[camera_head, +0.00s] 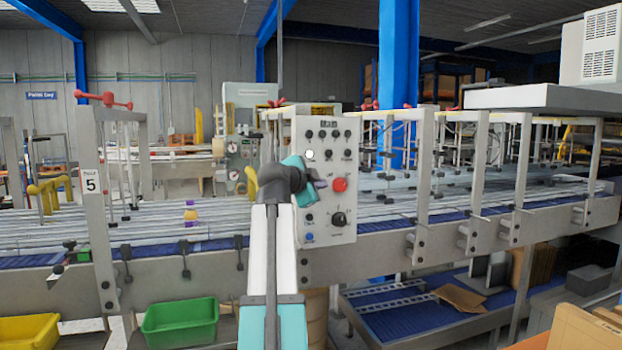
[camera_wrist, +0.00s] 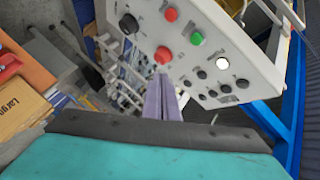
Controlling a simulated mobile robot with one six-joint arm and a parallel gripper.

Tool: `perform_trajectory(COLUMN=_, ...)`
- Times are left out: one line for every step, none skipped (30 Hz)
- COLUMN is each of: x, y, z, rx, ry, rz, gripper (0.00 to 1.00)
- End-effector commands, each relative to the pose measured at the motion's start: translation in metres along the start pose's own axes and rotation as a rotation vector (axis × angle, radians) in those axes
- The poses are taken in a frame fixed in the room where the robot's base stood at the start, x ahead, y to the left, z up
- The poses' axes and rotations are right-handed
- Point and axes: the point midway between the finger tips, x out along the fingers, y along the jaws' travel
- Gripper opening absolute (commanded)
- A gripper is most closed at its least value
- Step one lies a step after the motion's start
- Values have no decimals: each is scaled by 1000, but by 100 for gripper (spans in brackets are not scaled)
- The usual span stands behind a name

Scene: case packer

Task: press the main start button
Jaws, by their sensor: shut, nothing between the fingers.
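The light grey control panel (camera_head: 324,226) stands upright in the middle of the head view, and its face fills the upper part of the wrist view (camera_wrist: 232,45). In the wrist view a green button (camera_wrist: 196,38) sits beside a small red button (camera_wrist: 171,14) and a larger red button (camera_wrist: 163,55). The head view shows the larger red button (camera_head: 340,184); my arm hides the green one there. My gripper (camera_head: 321,184) is shut and empty in front of the panel. Its purple fingertips (camera_wrist: 163,80) appear just below the larger red button; I cannot tell whether they touch anything.
The panel also carries a white button (camera_wrist: 222,63), a black rotary knob (camera_wrist: 128,24) and several black buttons. A conveyor with grey posts (camera_head: 423,170) runs behind it. Green (camera_head: 180,325) and yellow (camera_head: 28,330) bins sit low left. Cardboard boxes (camera_wrist: 22,92) show left in the wrist view.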

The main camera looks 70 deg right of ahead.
Motion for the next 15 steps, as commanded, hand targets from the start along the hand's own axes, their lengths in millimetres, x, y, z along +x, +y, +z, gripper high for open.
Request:
perform_trajectory(x=0, y=0, z=0, rx=0, ry=0, rz=0, gripper=0)
perform_trajectory(x=0, y=0, z=0, rx=0, ry=-1, rz=0, gripper=0)
perform_trajectory(x=0, y=0, z=1, rx=-1, ry=-1, rz=0, gripper=0)
perform_trajectory(x=1, y=0, z=1, rx=-1, ry=-1, rz=0, gripper=0)
perform_trajectory(x=1, y=-1, z=1, rx=-1, ry=-1, rz=0, gripper=0)
perform_trajectory(x=2, y=-1, z=2, rx=-1, ry=-1, rz=0, gripper=0)
perform_trajectory(x=2, y=-2, z=2, rx=-1, ry=-1, rz=0, gripper=0)
perform_trajectory(x=3, y=-3, z=3, rx=-1, ry=-1, rz=0, gripper=0)
perform_trajectory(x=5, y=-4, z=4, rx=-1, ry=-2, rz=0, gripper=0)
perform_trajectory(x=6, y=-5, z=5, rx=-1, ry=-2, rz=0, gripper=0)
perform_trajectory(x=7, y=-6, z=6, rx=-1, ry=-2, rz=0, gripper=0)
perform_trajectory(x=9, y=-7, z=7, rx=-1, ry=-2, rz=0, gripper=0)
perform_trajectory(x=11, y=-9, z=8, rx=-1, ry=-2, rz=0, gripper=0)
perform_trajectory(x=12, y=-10, z=10, rx=-1, ry=-2, rz=0, gripper=0)
perform_trajectory(x=15, y=-12, z=11, rx=0, ry=-2, rz=0, gripper=0)
